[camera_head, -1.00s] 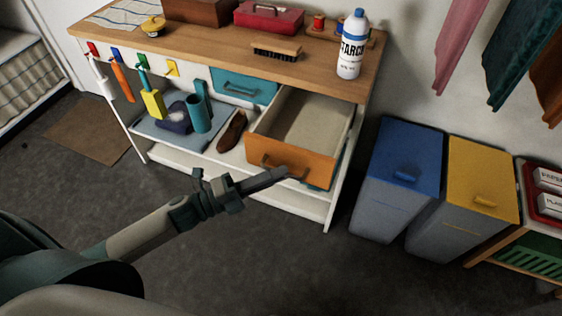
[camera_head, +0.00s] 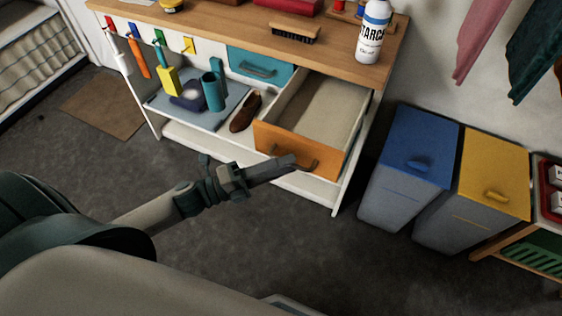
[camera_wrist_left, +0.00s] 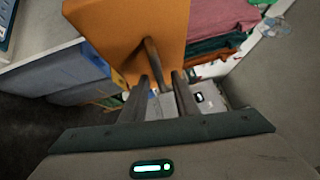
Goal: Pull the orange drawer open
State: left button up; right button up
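The orange drawer (camera_head: 300,149) stands well pulled out of the white cabinet, its pale empty interior showing from above. In the left wrist view, the drawer front (camera_wrist_left: 128,30) is close ahead. The handle (camera_wrist_left: 154,62) runs between the two fingertips (camera_wrist_left: 162,78), which stand apart with narrow gaps beside it. Whether a finger touches the handle cannot be told. My right gripper is not in view.
A teal drawer (camera_head: 260,66) is closed beside the orange one. The wooden top holds a starch bottle (camera_head: 371,32) and a brush (camera_head: 294,32). A blue-lidded bin (camera_head: 413,147) and a yellow-lidded bin (camera_head: 490,175) stand right. Floor before the cabinet is clear.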

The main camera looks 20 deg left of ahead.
pick_arm(q)
jog(key=shift+s+a, duration=0.1)
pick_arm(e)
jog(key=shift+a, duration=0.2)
